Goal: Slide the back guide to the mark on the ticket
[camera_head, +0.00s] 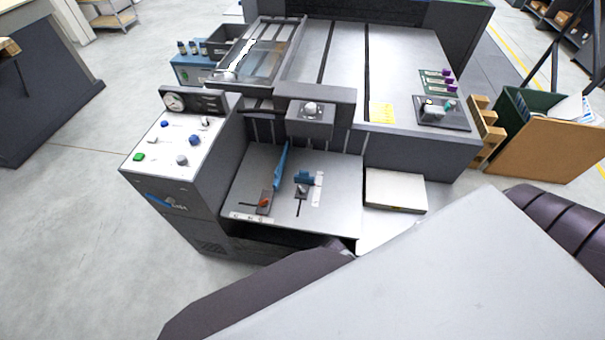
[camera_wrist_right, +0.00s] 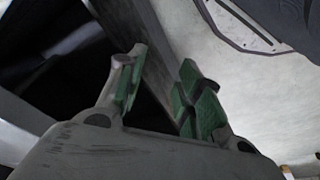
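On the grey feed bed (camera_head: 245,185) of the machine, a small blue block (camera_head: 304,177), which looks like the back guide, sits beside a white scale strip (camera_head: 318,190). A small dark clamp and a slot lie just in front of it. A tall thin blue plate (camera_head: 281,164) stands upright to its left. A yellow paper (camera_head: 381,113), possibly the ticket, lies on the flat top to the right; its writing is too small to read. My right gripper (camera_wrist_right: 158,95) is open and empty in the right wrist view, its green pads apart. My left gripper is not in view.
A dark clamp with a red knob (camera_head: 265,203) sits at the bed's front left. A control panel (camera_head: 175,145) stands left of the bed, and a dark head (camera_head: 311,115) overhangs its back. A pale box (camera_head: 395,190) lies to the right. My arm covers the lower right.

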